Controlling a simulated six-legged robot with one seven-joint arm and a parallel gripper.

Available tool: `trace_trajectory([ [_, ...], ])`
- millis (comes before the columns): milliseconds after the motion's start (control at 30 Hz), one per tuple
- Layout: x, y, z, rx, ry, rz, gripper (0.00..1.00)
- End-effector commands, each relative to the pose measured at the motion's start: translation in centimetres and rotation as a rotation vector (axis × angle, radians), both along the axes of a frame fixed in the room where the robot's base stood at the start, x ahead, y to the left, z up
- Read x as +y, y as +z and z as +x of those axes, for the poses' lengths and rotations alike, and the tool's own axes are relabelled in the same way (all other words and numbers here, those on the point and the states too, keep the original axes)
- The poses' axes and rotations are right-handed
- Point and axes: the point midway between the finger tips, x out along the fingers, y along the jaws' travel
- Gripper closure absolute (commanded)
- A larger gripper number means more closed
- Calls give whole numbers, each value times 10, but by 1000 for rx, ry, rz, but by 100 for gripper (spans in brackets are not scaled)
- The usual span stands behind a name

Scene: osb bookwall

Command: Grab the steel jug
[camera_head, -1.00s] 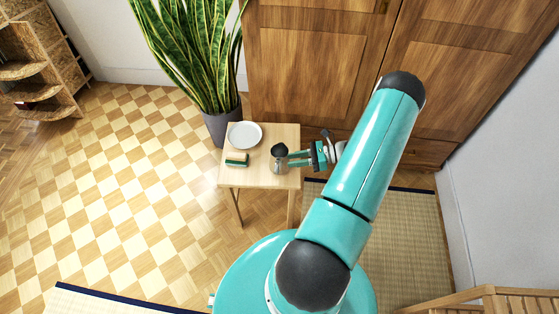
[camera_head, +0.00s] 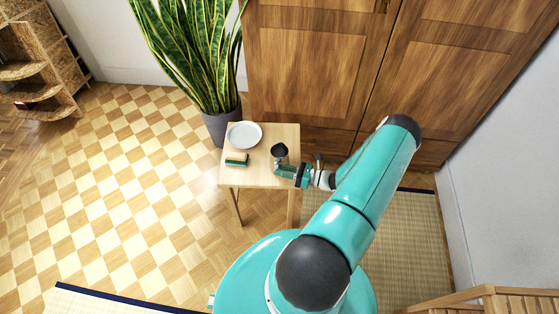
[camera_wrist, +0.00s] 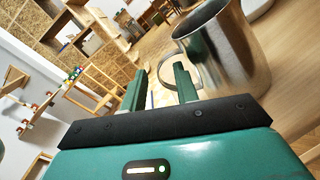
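The steel jug (camera_wrist: 228,48) stands upright on the small wooden table (camera_head: 268,135). In the head view the jug (camera_head: 279,152) is partly covered by my gripper (camera_head: 281,169), at the table's right side. In the wrist view the jug is at upper right, its handle turned left. My gripper (camera_wrist: 161,70) is open there, one finger on each side of the handle's outer bar. The right finger overlaps the handle's loop; I cannot tell whether it touches the metal.
A white plate (camera_head: 244,135) and a green-sided block, perhaps a sponge (camera_head: 236,159), lie on the table left of the jug. A potted snake plant (camera_head: 215,125) stands behind it. A wooden wardrobe (camera_head: 310,60) is at the back. Checkered floor is free on the left.

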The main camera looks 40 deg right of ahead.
Motion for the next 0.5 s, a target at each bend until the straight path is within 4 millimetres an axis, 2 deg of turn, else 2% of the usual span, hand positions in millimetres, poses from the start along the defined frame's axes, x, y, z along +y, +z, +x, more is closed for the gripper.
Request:
trace_trajectory([
  [167, 12, -4, 13, 0, 2, 1, 70],
  [300, 25, -7, 30, -1, 3, 2, 70],
  [500, 32, -7, 42, 0, 1, 0, 70],
])
